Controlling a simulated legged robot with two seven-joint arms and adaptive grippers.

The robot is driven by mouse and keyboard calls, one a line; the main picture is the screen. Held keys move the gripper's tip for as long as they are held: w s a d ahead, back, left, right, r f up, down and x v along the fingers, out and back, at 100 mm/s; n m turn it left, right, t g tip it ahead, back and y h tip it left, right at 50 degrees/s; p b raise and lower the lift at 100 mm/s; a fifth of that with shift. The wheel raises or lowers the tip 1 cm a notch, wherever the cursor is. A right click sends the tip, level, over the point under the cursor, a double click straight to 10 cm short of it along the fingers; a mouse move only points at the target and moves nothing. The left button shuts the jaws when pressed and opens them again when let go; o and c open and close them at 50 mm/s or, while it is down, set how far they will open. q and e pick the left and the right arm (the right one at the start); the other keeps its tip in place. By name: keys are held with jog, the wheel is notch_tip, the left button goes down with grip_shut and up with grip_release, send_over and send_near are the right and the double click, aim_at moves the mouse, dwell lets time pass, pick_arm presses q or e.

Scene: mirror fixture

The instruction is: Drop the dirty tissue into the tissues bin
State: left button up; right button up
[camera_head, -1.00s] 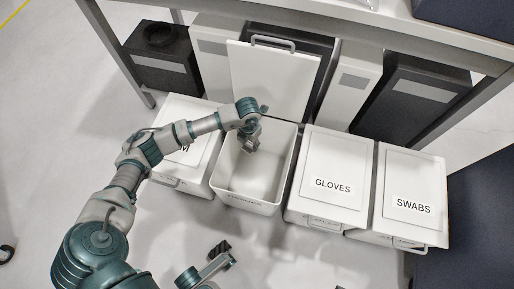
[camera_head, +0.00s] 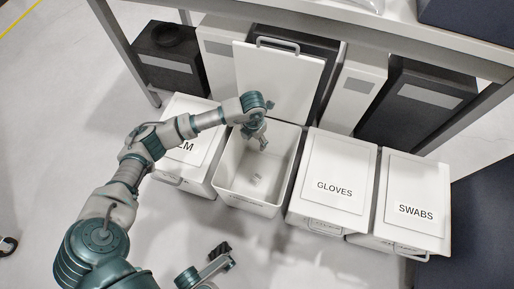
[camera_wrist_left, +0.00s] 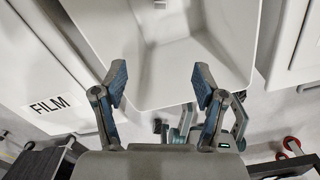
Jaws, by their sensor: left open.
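The open white bin (camera_head: 226,187) stands in the middle of a row, its lid (camera_head: 275,80) raised upright behind it. The label on its front is too small to read. A small pale crumpled thing, apparently the tissue (camera_head: 256,180), lies on the bin's floor. My left gripper (camera_head: 262,142) is over the back part of the bin's opening. In the left wrist view its two fingers (camera_wrist_left: 159,80) are spread with nothing between them, above the bin's pale inside (camera_wrist_left: 190,62). My right gripper (camera_head: 220,249) shows small and dark at the bottom; its jaws are unclear.
Closed bins flank the open one: a FILM bin (camera_wrist_left: 45,85) partly behind my left arm, a GLOVES bin (camera_head: 335,165) and a SWABS bin (camera_head: 415,180). A table (camera_head: 440,38) stands behind with dark and white boxes under it. The floor in front is mostly clear.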

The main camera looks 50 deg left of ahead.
pick_arm(q)
notch_tip(320, 180, up, 8)
jog(key=shift+a, duration=0.3)
jog(key=shift+d, duration=0.1)
